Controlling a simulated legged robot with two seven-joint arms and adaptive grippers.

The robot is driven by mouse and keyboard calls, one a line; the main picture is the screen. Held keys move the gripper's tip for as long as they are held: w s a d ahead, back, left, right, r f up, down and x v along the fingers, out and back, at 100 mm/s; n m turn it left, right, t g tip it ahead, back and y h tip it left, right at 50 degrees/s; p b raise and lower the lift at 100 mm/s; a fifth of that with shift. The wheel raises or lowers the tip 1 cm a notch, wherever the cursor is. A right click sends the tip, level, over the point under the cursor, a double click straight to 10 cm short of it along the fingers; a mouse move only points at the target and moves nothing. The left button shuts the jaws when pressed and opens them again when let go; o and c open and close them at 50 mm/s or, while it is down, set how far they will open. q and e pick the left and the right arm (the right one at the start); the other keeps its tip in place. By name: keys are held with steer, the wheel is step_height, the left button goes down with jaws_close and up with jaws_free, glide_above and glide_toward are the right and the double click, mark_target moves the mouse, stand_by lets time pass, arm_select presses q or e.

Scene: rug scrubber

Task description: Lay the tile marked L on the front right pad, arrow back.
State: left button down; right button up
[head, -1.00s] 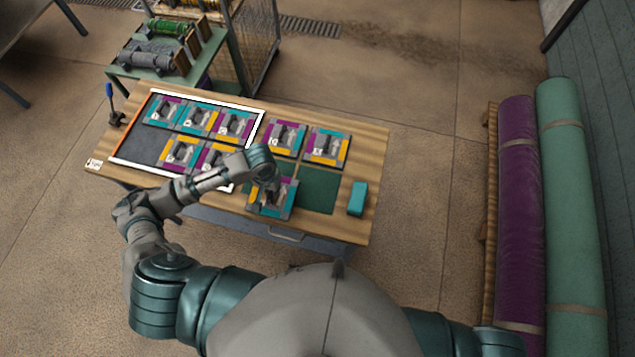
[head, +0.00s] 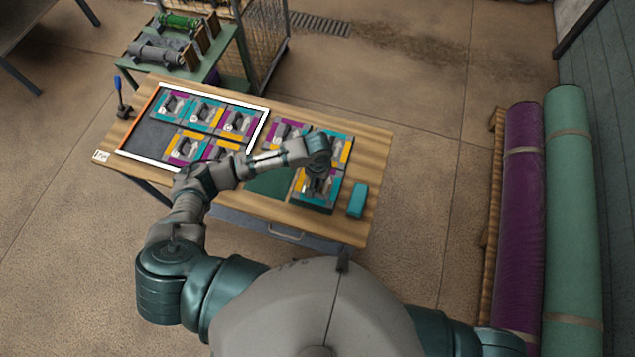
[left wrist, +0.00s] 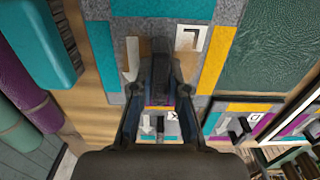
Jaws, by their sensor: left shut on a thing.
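The tile marked L (head: 325,199) is grey with teal, yellow and purple edge strips, at the front right of the bench, over the front right pad, which it hides. My left gripper (head: 317,182) is shut on the raised grip in its middle. In the left wrist view the tile (left wrist: 217,62) shows its L and a white arrow pointing down the picture, toward the back of the bench. My gripper (left wrist: 172,82) covers part of the tile. I cannot tell whether the tile touches the pad. My right gripper is not in view.
A bare dark green pad (head: 266,184) lies left of the tile. A teal block (head: 358,201) stands close on its right. Behind it is a tile marked X (left wrist: 160,124). A white-edged tray (head: 140,155) at left holds several tiles.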

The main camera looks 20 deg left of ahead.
mark_target(316, 184)
arm_select(q)
step_height(316, 184, down, 3)
steer(key=shift+a+r, duration=0.1)
steer(key=shift+r, duration=0.1)
steer(key=shift+a+f, duration=0.1)
steer(key=shift+f, duration=0.15)
steer(key=shift+a, duration=0.15)
steer(key=c, duration=1.2)
jaws_free()
steer(key=shift+a, duration=0.15)
steer(key=shift+o, duration=0.2)
